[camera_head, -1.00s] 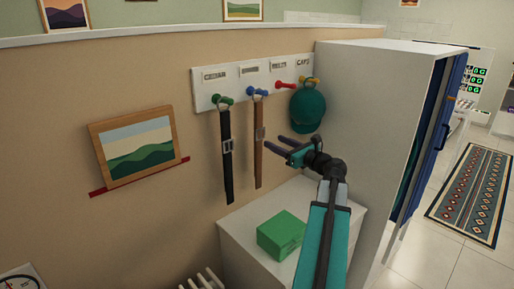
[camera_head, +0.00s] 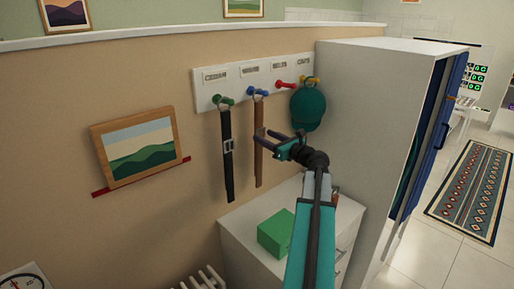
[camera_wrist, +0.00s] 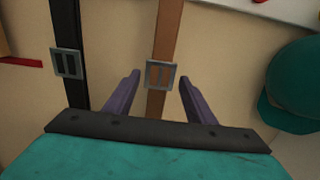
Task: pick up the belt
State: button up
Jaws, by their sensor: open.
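Two belts hang on the wall rack. The brown belt (camera_head: 259,167) hangs from the blue peg (camera_head: 252,91). The black belt (camera_head: 227,178) with a silver buckle hangs from the green peg (camera_head: 219,101) to its left. My gripper (camera_head: 264,133) is open at the brown belt's upper part. In the wrist view, the brown belt (camera_wrist: 169,35) and its buckle (camera_wrist: 160,75) show between the spread fingers of my gripper (camera_wrist: 159,78). No finger visibly grips it. The black belt (camera_wrist: 66,25) is left of the fingers there.
A teal cap (camera_head: 308,107) hangs close on the right, beside the white wardrobe (camera_head: 374,110). A white cabinet (camera_head: 240,228) with a green box (camera_head: 282,234) stands below. A framed picture (camera_head: 139,147) is on the wall at left.

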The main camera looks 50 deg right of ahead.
aim_at(261, 133)
jog(key=w, duration=0.1)
jog(key=w+p, duration=0.2)
jog(key=shift+w+d+r, duration=0.15)
jog(key=shift+w+r, duration=0.1)
jog(key=shift+w, duration=0.05)
jog(key=shift+w+f, duration=0.1)
jog(key=shift+w, duration=0.5)
grip_shut()
